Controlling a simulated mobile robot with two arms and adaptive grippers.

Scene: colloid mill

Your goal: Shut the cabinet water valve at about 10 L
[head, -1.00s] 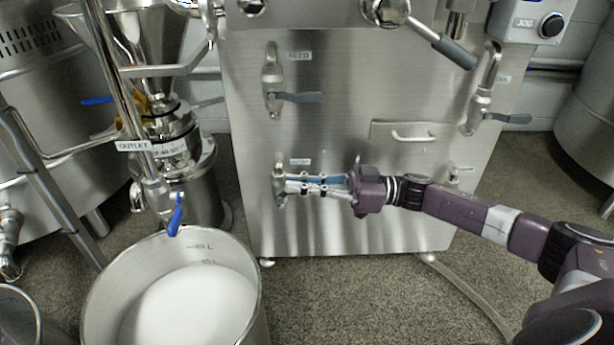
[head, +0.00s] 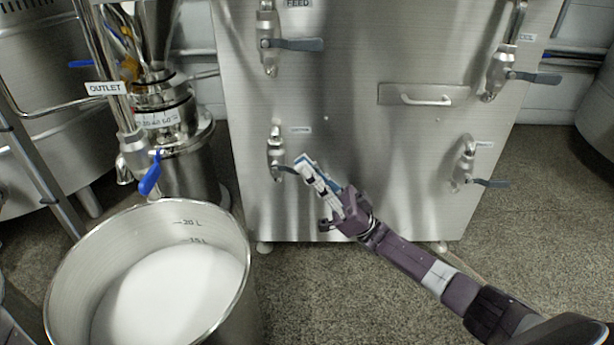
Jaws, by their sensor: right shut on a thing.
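The lower-left cabinet valve (head: 275,150) has a small label beside it that is too small to read surely. Its lever (head: 286,169) points right and slightly down, and its outer part is hidden by my right gripper. My right gripper (head: 305,165) is shut on this lever, with its fingers slanting up and left. A large steel vat (head: 240,235) at the lower left holds white liquid (head: 170,295). The liquid surface is below the 15 L mark; the 20 L mark shows above it. My left gripper is not in view.
The steel cabinet (head: 350,130) carries a FEED valve (head: 268,40), an upper-right valve (head: 500,70), a lower-right valve (head: 466,165) and a drawer handle (head: 428,100). Floor before the cabinet is clear.

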